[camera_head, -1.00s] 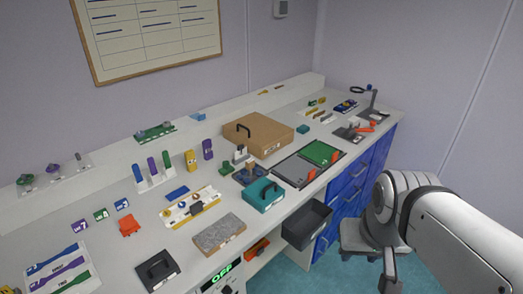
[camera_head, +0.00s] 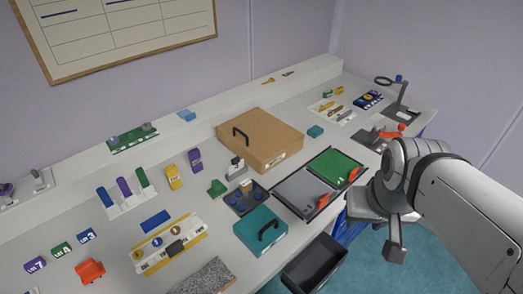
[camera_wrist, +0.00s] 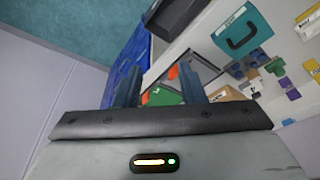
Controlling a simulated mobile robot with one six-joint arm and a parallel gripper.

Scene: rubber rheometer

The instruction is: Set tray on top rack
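My gripper (camera_wrist: 163,88) shows in the wrist view with its two dark fingers apart and nothing between them. In the head view my arm reaches in from the right, beside the bench front; its fingertips are not clear there. A dark grey open tray (camera_head: 316,265) sits at the bench's front edge and looks empty; it also shows at the top of the wrist view (camera_wrist: 178,14). A black-framed holder (camera_head: 311,211) on the bench carries a grey plate (camera_head: 303,190) and a green plate (camera_head: 332,165), each with an orange handle. I cannot tell which part is the top rack.
Coloured vials and small blocks cover the left bench. A raised ledge (camera_head: 230,100) runs along the wall. Blue drawers (camera_wrist: 125,60) face the floor.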

